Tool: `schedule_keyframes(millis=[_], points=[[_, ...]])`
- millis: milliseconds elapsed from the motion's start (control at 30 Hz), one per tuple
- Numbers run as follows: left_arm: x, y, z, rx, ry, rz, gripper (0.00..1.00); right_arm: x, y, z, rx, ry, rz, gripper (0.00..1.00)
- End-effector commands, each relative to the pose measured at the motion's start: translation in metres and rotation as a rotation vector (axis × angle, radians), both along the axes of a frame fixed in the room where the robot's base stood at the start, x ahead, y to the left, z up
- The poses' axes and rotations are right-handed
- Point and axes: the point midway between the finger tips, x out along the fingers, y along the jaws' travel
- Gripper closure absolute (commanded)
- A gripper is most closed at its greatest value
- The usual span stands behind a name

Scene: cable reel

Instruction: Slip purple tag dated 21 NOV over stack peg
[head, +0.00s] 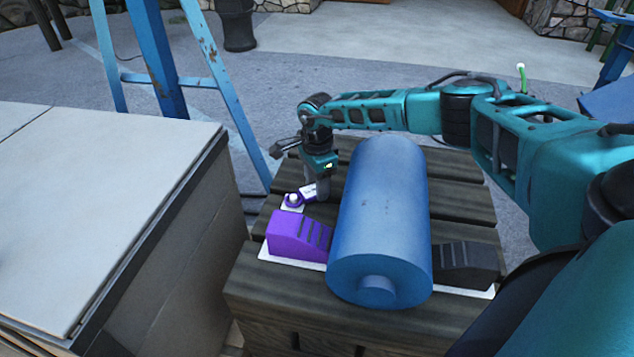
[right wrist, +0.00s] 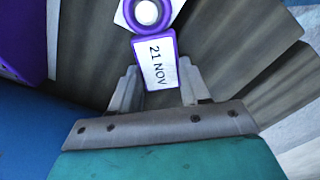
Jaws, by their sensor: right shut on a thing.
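The purple tag (right wrist: 155,62) has a white label reading 21 NOV and a ring at its far end. It also shows in the head view (head: 308,192). My right gripper (right wrist: 158,92) is shut on the tag's label end, low over the crate top. The white round-topped stack peg (right wrist: 148,12) shows inside the tag's ring. In the head view the peg (head: 293,199) stands on a small white base at the left of the crate. I cannot tell how far down the peg the ring sits. My left gripper is out of view.
A large blue reel (head: 384,220) lies on the slatted wooden crate (head: 455,205), between a purple wedge (head: 290,236) and a black wedge (head: 465,265). The purple wedge is close to the peg. A pale-topped box (head: 95,190) stands at left, a blue ladder (head: 225,85) behind.

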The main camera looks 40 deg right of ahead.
Motion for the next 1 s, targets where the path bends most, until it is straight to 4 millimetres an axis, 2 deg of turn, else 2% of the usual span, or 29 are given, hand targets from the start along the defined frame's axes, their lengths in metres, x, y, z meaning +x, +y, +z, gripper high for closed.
schedule_keyframes(millis=[300,333,600,933,1000], points=[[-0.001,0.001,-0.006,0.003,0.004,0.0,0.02,0.0,0.0,-0.006,0.0,0.0,0.0,0.84],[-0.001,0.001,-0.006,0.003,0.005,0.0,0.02,0.0,0.0,-0.005,0.0,-0.001,0.0,0.51],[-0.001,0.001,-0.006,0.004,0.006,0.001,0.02,0.0,0.0,-0.005,0.0,0.0,0.0,0.25],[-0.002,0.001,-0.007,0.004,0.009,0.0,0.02,0.0,0.0,-0.005,0.0,0.0,0.0,0.24],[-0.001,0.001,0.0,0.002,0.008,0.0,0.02,0.001,0.0,0.006,0.001,-0.002,0.0,0.24]])
